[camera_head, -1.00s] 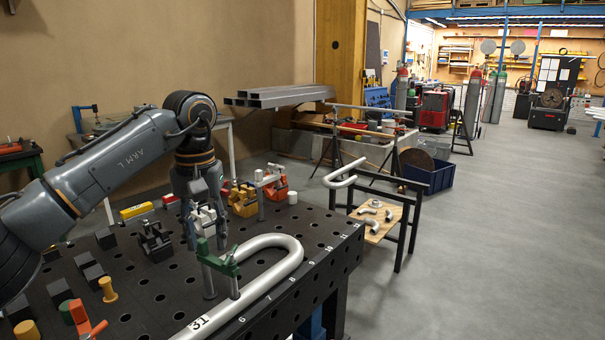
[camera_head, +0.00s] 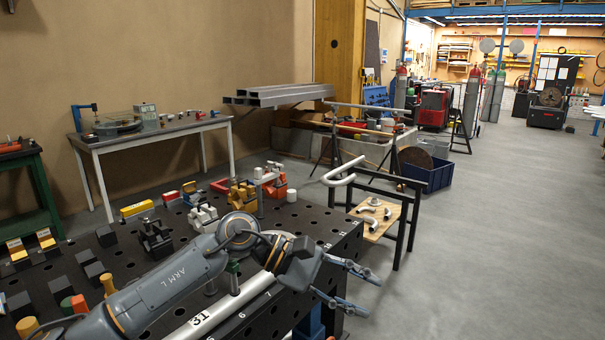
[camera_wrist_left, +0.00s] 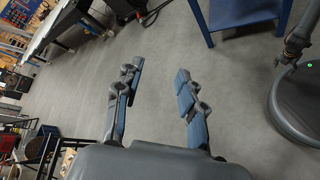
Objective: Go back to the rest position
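My left gripper (camera_head: 360,289) is at the front right of the head view, past the right edge of the black welding table (camera_head: 318,240). Its two fingers are spread apart with nothing between them. In the left wrist view my left gripper (camera_wrist_left: 157,95) is open over bare grey floor. My left arm lies across the table's front and hides part of the white bent tube (camera_head: 200,318) marked 31. My right gripper is not seen in the head view.
Clamps and blocks, including an orange clamp (camera_head: 241,194) and a yellow block (camera_head: 137,208), stand on the table. A black stand with a wooden shelf (camera_head: 371,219) holds bent tube pieces. A blue crate (camera_head: 427,176) stands behind it. The floor at right is clear.

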